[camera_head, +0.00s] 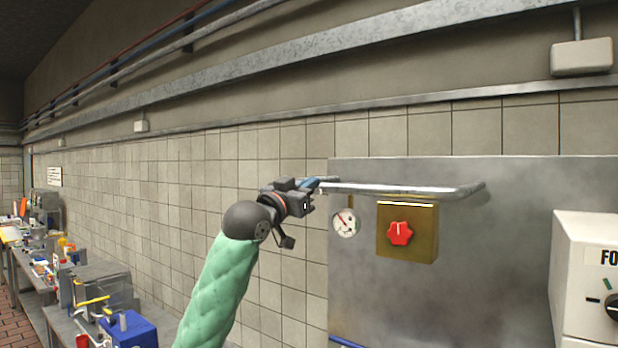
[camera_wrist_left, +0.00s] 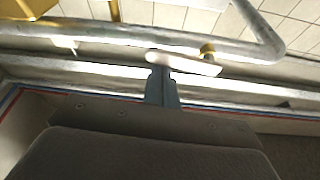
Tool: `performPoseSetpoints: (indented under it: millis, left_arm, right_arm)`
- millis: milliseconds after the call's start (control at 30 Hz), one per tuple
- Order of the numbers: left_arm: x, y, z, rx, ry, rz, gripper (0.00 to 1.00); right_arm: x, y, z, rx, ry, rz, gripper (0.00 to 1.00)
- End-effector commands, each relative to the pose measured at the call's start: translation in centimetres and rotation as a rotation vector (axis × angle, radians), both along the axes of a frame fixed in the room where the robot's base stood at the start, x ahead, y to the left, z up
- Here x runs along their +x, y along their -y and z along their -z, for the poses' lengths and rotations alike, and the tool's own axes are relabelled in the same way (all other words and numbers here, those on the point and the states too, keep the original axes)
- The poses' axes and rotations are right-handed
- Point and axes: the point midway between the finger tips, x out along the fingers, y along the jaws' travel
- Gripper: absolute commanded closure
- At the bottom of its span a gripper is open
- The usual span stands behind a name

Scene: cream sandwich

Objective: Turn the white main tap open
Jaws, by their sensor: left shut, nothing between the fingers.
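The white tap handle (camera_wrist_left: 185,64) is a flat white bar in the left wrist view, beside a metal pipe and a small brass fitting (camera_wrist_left: 207,50). My left gripper (camera_wrist_left: 160,72) is shut and empty, with its fingertips right at the left part of the white handle. I cannot tell whether they touch it. In the head view my left gripper (camera_head: 320,184) is at the left end of the horizontal pipe (camera_head: 410,189), and the handle cannot be made out clearly there. My right gripper is not in view.
A gauge (camera_head: 345,222) and a brass box (camera_head: 420,247) with a red knob (camera_head: 399,233) sit below the pipe on a steel panel (camera_head: 480,280). A white box (camera_head: 580,270) with a dial stands at right. Cluttered benches (camera_head: 60,310) stand at lower left.

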Motion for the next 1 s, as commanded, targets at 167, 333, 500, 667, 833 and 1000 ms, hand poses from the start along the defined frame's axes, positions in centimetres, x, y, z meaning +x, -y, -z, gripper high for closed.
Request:
performPoseSetpoints:
  millis: [167, 333, 500, 667, 833, 1000]
  left_arm:
    - [0.0, 0.0, 0.1, 0.0, 0.0, 0.0, 1.0]
    - [0.0, 0.0, 0.1, 0.001, 0.001, -0.001, 1.0]
    - [-0.1, -0.1, 0.3, 0.021, 0.014, -0.001, 1.0]
    - [-0.2, 0.0, 0.4, 0.043, 0.03, -0.001, 1.0]
    - [-0.4, 0.0, 0.6, 0.06, 0.043, -0.001, 1.0]
    - [-0.5, 0.0, 0.6, 0.079, 0.058, -0.001, 1.0]
  right_arm:
    - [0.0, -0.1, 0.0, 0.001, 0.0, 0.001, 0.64]
    - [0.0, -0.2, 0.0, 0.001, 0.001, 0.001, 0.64]
    - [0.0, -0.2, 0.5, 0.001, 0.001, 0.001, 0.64]
    - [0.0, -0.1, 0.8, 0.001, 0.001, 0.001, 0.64]
    - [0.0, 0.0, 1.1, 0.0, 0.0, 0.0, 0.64]
    - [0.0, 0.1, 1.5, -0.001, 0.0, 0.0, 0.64]
